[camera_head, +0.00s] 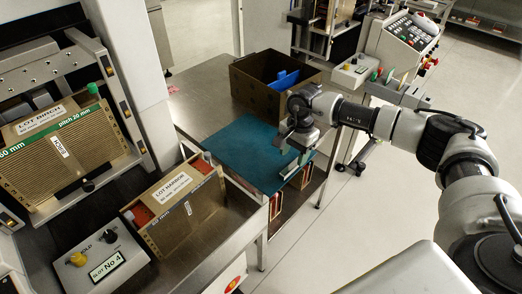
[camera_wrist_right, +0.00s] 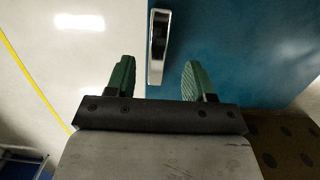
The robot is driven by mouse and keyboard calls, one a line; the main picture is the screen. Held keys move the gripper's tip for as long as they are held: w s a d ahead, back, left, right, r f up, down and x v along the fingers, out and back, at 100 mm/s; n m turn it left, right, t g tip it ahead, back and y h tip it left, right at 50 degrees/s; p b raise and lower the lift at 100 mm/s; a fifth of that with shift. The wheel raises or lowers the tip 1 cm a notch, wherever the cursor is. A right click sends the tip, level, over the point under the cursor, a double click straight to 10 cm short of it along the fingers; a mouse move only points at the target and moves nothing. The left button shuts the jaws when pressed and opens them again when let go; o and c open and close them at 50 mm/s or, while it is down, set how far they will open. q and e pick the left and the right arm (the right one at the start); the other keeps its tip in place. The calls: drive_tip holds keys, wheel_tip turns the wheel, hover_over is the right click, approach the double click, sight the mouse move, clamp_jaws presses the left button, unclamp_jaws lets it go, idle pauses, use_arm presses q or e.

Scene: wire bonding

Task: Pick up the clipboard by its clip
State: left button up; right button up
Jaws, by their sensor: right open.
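A flat teal board (camera_head: 240,150) lies at the near right corner of the metal table. A shiny metal clip (camera_wrist_right: 158,45) sits along its edge in the right wrist view, where the teal surface (camera_wrist_right: 240,50) fills the right side. I take board and clip for the clipboard, though a mat beneath cannot be ruled out. My right gripper (camera_head: 296,152) is over the board's right edge. Its green fingers (camera_wrist_right: 157,80) are open and empty; the clip's near end shows between and just beyond them. Contact is not visible. My left gripper is not in view.
A brown crate (camera_head: 256,98) with a blue item inside stands behind the board. A slotted box labelled LOT HARBOR (camera_head: 192,218) stands on the near left machine shelf. Cases (camera_head: 302,176) stand below the table. Open floor (camera_head: 345,222) lies to the right.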

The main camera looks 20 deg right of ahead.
sight(292, 164)
drive_tip(key=f, duration=0.4)
drive_tip(key=shift+s+f, duration=0.1)
drive_tip(key=shift+s, duration=0.1)
clamp_jaws()
